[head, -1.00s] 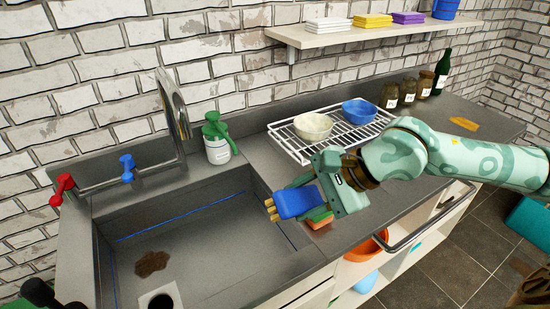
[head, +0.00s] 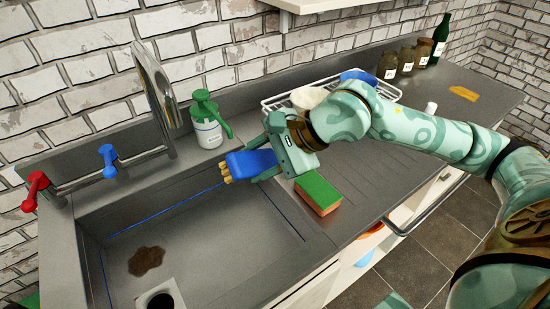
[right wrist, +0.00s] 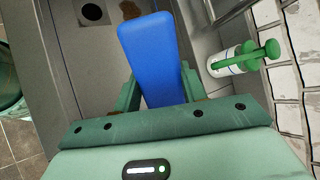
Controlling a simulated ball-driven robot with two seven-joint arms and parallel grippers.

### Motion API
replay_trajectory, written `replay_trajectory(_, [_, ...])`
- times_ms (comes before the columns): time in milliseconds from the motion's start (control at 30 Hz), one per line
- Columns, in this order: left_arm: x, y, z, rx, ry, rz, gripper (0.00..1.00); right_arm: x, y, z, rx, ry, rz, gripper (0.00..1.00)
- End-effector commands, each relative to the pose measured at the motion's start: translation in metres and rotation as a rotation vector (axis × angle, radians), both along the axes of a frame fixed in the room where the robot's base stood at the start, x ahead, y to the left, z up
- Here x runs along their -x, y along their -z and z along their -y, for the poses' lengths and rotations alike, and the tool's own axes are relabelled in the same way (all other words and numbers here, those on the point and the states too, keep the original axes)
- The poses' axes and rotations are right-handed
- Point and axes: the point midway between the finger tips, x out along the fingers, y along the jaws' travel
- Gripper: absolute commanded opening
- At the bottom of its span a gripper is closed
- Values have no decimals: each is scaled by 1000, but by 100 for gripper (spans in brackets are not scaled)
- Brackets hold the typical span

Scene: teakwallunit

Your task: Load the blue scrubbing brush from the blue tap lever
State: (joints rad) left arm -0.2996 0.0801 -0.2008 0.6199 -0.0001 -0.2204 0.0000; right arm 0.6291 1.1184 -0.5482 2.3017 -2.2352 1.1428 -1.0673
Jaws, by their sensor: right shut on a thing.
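The blue scrubbing brush (head: 248,163) has a blue body and tan bristles that point left in the head view. My right gripper (head: 266,163) is shut on it and holds it over the right part of the sink. In the right wrist view the brush (right wrist: 152,55) lies between the two fingers of the right gripper (right wrist: 160,90). The blue tap lever (head: 108,158) stands on the tap pipe at the left, well apart from the brush. My left gripper is not in view.
The sink (head: 200,240) has a brown stain (head: 146,261) and a drain (head: 160,300). A green-topped soap bottle (head: 207,125) stands behind the brush. A green and orange sponge (head: 317,193) lies on the counter. The red tap lever (head: 36,190) is far left.

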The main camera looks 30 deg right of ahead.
Motion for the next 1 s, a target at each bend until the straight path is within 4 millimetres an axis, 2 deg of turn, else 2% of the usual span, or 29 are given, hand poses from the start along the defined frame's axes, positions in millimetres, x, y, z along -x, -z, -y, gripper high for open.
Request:
replay_trajectory(533, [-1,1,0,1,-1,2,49,-40,12,-48,-1,-1,2,23])
replay_trajectory(1000, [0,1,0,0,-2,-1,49,-49,15,-59,1,-1,0,23])
